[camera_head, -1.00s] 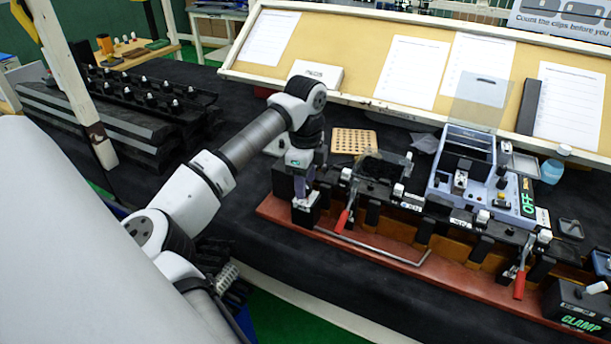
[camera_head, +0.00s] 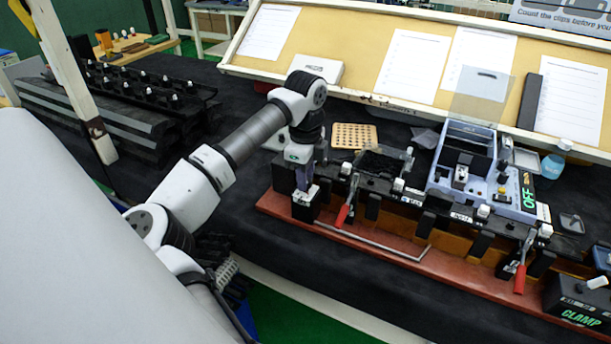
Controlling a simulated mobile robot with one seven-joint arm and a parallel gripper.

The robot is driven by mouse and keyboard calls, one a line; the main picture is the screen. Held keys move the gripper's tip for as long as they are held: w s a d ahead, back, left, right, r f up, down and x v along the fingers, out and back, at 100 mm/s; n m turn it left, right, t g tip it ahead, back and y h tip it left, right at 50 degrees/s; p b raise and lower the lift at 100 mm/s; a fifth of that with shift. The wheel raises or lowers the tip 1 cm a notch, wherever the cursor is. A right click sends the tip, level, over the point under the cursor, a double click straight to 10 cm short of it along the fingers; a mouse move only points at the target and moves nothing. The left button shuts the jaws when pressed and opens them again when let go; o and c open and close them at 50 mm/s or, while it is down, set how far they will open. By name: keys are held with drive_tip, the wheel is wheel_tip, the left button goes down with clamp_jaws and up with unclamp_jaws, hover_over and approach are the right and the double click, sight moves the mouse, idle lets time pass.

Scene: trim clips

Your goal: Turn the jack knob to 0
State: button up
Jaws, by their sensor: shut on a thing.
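My gripper (camera_head: 304,187) points straight down over the small black jack box (camera_head: 303,212) at the left end of the red-brown fixture base. It is shut on the jack knob, a small pale knob (camera_head: 299,196) on top of the box. The fingers cover most of the knob, so its pointer and the 0 mark cannot be read.
A red-handled clamp (camera_head: 343,215) stands just right of the box, with a bent metal rod (camera_head: 375,241) in front. A second red-handled clamp (camera_head: 520,278), a blue-grey station (camera_head: 480,190) marked OFF and a CLAMP box (camera_head: 580,302) lie further right. A perforated tan board (camera_head: 354,136) lies behind.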

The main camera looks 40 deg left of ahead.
drive_tip(key=m+b, duration=0.4)
drive_tip(key=shift+f, duration=0.15)
drive_tip(key=m+b, duration=0.3)
drive_tip(key=m, duration=0.3)
drive_tip(key=shift+w, duration=0.1)
drive_tip(key=m+b, duration=0.1)
drive_tip(key=m, duration=1)
drive_tip(key=shift+r+m, duration=0.2)
drive_tip(key=shift+m, duration=0.1)
drive_tip(key=m, duration=0.6)
drive_tip(key=shift+d, duration=0.1)
drive_tip(key=m, duration=0.5)
drive_tip(key=shift+m+p, duration=0.4)
drive_tip(key=m, duration=0.5)
drive_tip(key=m+p, duration=0.1)
drive_tip(key=m, duration=0.4)
drive_tip(key=shift+m, duration=0.4)
